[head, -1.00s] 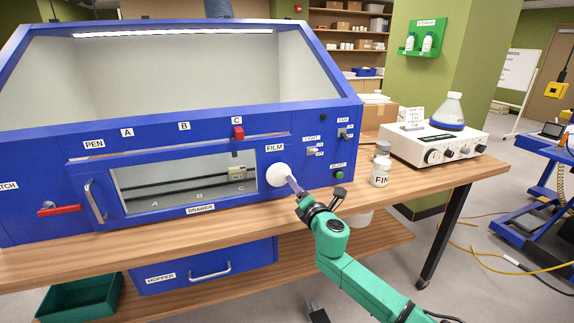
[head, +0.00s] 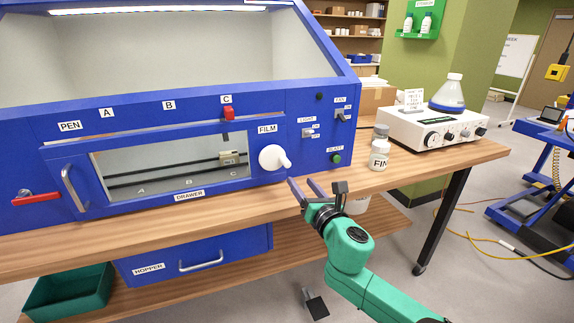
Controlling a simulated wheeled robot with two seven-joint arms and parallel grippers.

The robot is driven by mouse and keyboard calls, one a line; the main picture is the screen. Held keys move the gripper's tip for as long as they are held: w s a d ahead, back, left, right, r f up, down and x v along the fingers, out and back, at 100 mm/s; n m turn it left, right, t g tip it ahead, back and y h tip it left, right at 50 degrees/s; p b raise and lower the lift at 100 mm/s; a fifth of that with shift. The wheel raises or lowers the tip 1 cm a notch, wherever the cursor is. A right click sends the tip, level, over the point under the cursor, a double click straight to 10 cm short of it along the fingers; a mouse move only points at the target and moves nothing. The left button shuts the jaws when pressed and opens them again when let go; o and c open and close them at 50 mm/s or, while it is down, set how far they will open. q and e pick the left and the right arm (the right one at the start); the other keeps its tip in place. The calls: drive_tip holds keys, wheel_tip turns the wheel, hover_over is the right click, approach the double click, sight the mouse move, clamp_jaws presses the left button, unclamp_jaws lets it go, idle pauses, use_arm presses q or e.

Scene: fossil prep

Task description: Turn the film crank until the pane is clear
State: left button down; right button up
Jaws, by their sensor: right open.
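The film crank (head: 270,158) is a white round knob with a short handle pointing right and down, under the FILM label on the blue cabinet (head: 300,100). The pane (head: 165,172) left of it looks mostly see-through, with dark rails and a small beige block (head: 228,158) behind it. My right gripper (head: 304,187) is open and empty, just below and to the right of the crank handle, apart from it. My left gripper is not in view.
A FIN bottle (head: 379,154) and a white stirrer with a flask (head: 430,128) stand right of the cabinet on the wooden bench (head: 420,165). A red lever (head: 38,197) sits at the left. A green bin (head: 70,295) is below.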

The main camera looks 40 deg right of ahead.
sight(288, 165)
drive_tip(key=p+x, duration=0.1)
drive_tip(key=x, duration=1)
drive_tip(key=shift+w+d, duration=0.1)
drive_tip(key=shift+w, duration=0.2)
clamp_jaws()
